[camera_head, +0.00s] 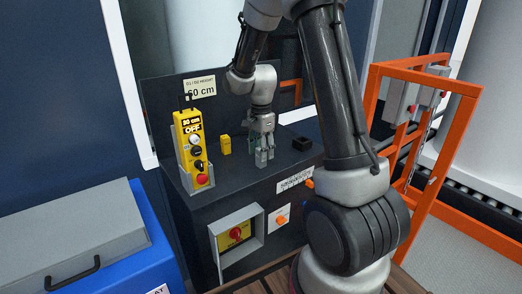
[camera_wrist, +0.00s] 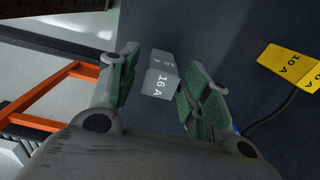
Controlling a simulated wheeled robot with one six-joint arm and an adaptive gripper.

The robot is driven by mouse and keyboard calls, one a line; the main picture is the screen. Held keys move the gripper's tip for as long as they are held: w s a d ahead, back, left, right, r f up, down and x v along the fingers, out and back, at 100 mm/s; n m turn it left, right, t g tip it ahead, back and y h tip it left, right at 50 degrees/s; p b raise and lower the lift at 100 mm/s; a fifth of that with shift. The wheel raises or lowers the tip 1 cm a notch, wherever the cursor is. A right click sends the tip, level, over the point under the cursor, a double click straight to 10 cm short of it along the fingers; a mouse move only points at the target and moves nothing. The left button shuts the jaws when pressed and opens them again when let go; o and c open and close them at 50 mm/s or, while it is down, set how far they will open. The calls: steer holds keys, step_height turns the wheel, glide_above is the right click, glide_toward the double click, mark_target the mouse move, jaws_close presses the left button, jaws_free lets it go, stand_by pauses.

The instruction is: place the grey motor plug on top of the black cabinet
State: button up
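The grey motor plug (camera_wrist: 161,76), marked 16 A, shows between my fingertips in the wrist view. Gaps show between it and the green finger pads on both sides. My gripper (camera_wrist: 160,88) is open around it. In the head view my gripper (camera_head: 262,152) points down over the top of the black cabinet (camera_head: 240,181), and the plug is hard to tell apart from the fingers. The plug is at the cabinet top; I cannot see whether its underside touches the surface.
A yellow plug (camera_head: 226,145) stands left of my gripper; the wrist view shows it (camera_wrist: 290,68) with a dark cable. A yellow control pendant (camera_head: 192,147) stands farther left. A black block (camera_head: 302,143) sits to the right. An orange frame (camera_head: 459,140) stands beyond the cabinet.

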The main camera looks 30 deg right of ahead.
step_height(320, 180, up, 12)
steer(key=s+r+n+t, duration=0.2)
steer(key=s+r+n, duration=0.45)
steer(key=s, duration=0.35)
steer(key=s+a+n+t, duration=0.1)
steer(key=s+n+t, duration=0.1)
steer(key=s+n, duration=0.8)
steer(key=s, duration=0.5)
steer(key=shift+s+r, duration=0.4)
steer(key=shift+s, duration=0.1)
